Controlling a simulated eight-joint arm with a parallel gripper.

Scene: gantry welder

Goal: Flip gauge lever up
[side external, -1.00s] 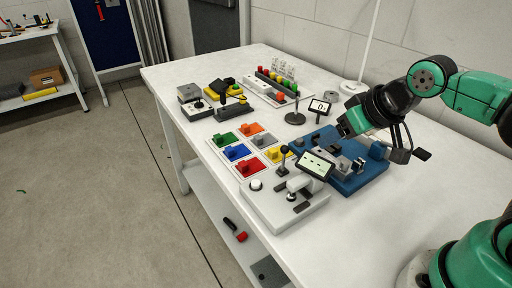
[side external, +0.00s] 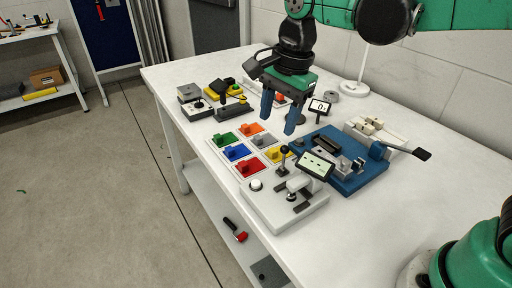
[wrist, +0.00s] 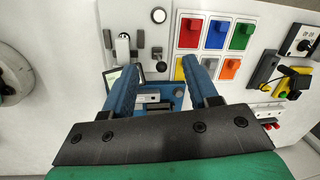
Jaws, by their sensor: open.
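A white station (side external: 270,213) near the table's front edge carries a tilted display (side external: 315,166), a white button (side external: 256,185) and a grey-white handle (side external: 299,184). A dark ball-topped lever (side external: 284,153) stands upright beside the display. In the wrist view, the handle (wrist: 122,47) and button (wrist: 158,15) show at top. I cannot tell for certain which part is the gauge lever. My gripper (side external: 279,119) is open and empty, fingers pointing down, above and behind the station. In the wrist view its blue fingers (wrist: 162,66) partly cover the display.
A blue fixture (side external: 352,184) sits right of the station. A small display (side external: 320,107) stands on a post. Coloured blocks (side external: 236,152) and control boxes (side external: 198,111) lie left.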

